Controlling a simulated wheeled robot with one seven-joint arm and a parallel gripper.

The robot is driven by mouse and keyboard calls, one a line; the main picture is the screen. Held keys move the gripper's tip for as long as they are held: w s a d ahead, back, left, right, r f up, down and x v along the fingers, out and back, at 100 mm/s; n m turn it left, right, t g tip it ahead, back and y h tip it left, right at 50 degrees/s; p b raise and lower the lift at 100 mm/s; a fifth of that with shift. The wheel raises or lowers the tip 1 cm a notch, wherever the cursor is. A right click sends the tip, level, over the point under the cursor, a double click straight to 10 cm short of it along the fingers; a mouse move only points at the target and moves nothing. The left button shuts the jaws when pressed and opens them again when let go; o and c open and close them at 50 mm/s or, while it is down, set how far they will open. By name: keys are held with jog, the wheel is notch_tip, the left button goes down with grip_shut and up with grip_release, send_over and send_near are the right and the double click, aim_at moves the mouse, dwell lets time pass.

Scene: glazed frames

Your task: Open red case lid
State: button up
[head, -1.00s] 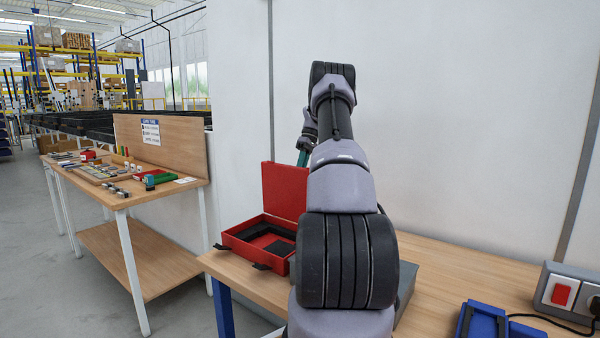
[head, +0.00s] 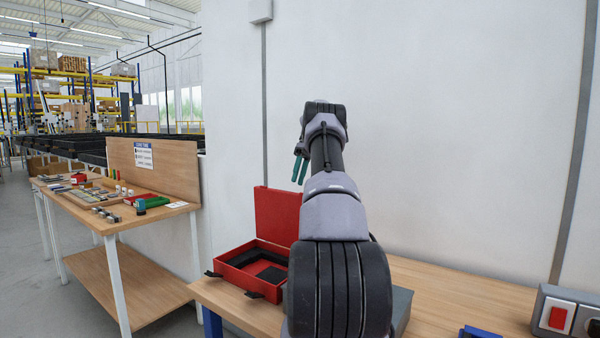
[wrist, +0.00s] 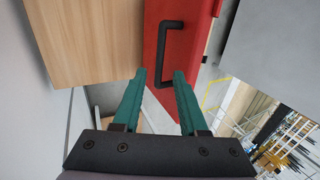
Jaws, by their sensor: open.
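The red case (head: 236,275) sits open on the wooden table. Its lid (head: 277,214) stands upright at the back, near the white wall. The base shows a black inner recess and dark latches at its front. My gripper (head: 299,182) is above the lid's top right edge, its teal fingers pointing down, apart and empty. In the wrist view the gripper (wrist: 160,75) is open, and a red panel of the case (wrist: 193,45) with a black handle (wrist: 168,52) lies beyond the fingertips. My arm hides the right part of the case.
The wooden table (head: 445,300) has free room to the right. A grey switch box with a red button (head: 557,317) stands at its right end. A second bench (head: 87,225) with small parts is at the left.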

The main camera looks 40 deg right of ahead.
jog(key=shift+v, duration=1.45)
